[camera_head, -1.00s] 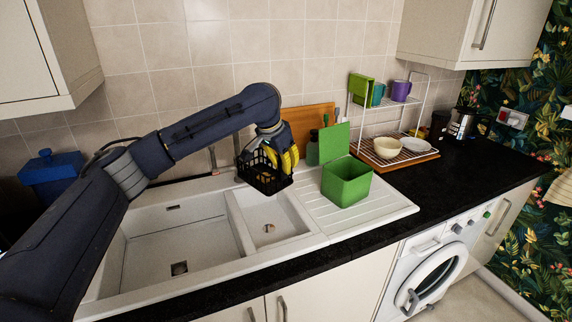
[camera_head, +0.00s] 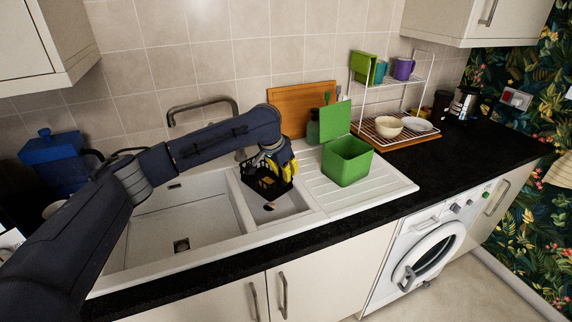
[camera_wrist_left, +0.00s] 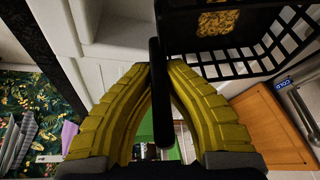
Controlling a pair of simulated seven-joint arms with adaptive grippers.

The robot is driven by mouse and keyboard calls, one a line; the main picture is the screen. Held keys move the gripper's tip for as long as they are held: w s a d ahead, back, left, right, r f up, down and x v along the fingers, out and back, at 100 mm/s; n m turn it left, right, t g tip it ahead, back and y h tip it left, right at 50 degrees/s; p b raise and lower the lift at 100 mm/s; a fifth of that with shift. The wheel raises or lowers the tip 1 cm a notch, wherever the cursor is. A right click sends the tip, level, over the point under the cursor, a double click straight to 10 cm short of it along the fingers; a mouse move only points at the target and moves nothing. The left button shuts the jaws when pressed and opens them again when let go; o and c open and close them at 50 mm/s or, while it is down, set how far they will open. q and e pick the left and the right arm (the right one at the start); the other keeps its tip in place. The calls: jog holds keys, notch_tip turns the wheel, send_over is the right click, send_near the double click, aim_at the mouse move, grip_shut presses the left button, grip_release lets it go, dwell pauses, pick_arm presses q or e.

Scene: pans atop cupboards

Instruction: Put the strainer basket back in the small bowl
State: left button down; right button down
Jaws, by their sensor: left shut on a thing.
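The strainer basket (camera_head: 264,184) is a black grid basket. My left gripper (camera_head: 281,168), with yellow fingers, is shut on its rim or handle. The basket hangs over the small bowl (camera_head: 295,203) of the white sink, tilted; I cannot tell whether its bottom reaches inside or touches. A brownish bit (camera_head: 269,206) shows below it around the drain. In the left wrist view the yellow fingers (camera_wrist_left: 160,68) close on a black bar of the basket (camera_wrist_left: 240,62), and yellow-brown stuff (camera_wrist_left: 218,20) shows at the basket. My right gripper is out of view.
The large sink bowl (camera_head: 200,225) is left of the small one, with a tap (camera_head: 203,102) behind. A green open-lidded box (camera_head: 347,161) stands on the drainboard (camera_head: 385,185) at right. A dish rack (camera_head: 392,127) stands behind it.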

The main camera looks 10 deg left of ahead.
pick_arm(q)
notch_tip(320, 180, down, 8)
jog(key=shift+f, duration=0.2)
dwell(0.4)
jog(key=shift+f, duration=0.55)
dwell(0.6)
jog(key=c, duration=1.4)
grip_release()
jog(key=shift+r, duration=0.1)
jog(key=v, duration=1.1)
jog(key=shift+s+r, duration=0.1)
jog(key=shift+r, duration=0.15)
notch_tip(320, 180, up, 10)
jog(key=shift+s, duration=0.1)
